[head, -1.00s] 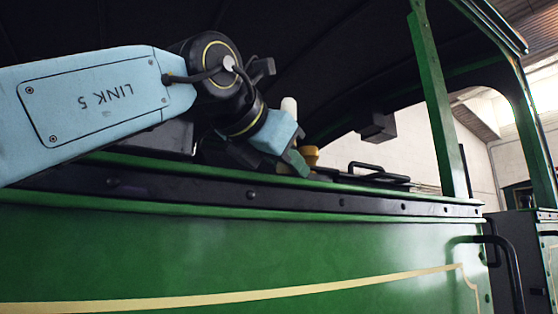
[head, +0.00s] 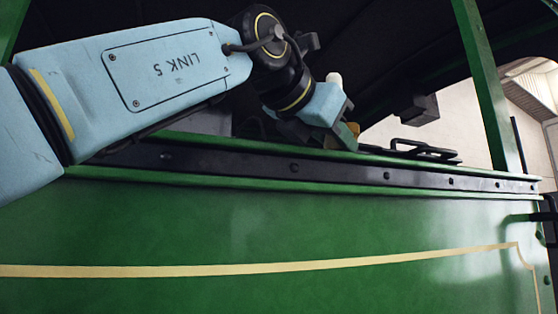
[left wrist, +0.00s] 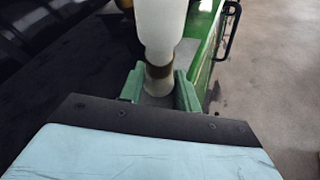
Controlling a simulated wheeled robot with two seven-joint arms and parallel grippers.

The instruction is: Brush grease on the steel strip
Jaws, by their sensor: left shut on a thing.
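My left gripper (head: 338,138) is just above the top edge of the green side panel in the head view. It is shut on a brush with a thick white handle (head: 334,84) pointing up. In the left wrist view, the brush's white handle (left wrist: 160,25) and brown band (left wrist: 159,70) rise from between the green fingers. The brush's lower end is hidden. A dark riveted strip (head: 340,172) runs along the top of the panel; I cannot tell if it is the steel strip. An orange-yellow thing (head: 353,128) shows beside the fingers, mostly hidden. My right gripper is out of view.
The green panel (head: 250,225) with a cream line fills the lower head view. A green post (head: 488,90) stands at right. Black handle-like bars (head: 422,150) lie behind the panel's top edge. A dark box (head: 418,109) hangs behind. In the wrist view, grey floor (left wrist: 275,80) is at right.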

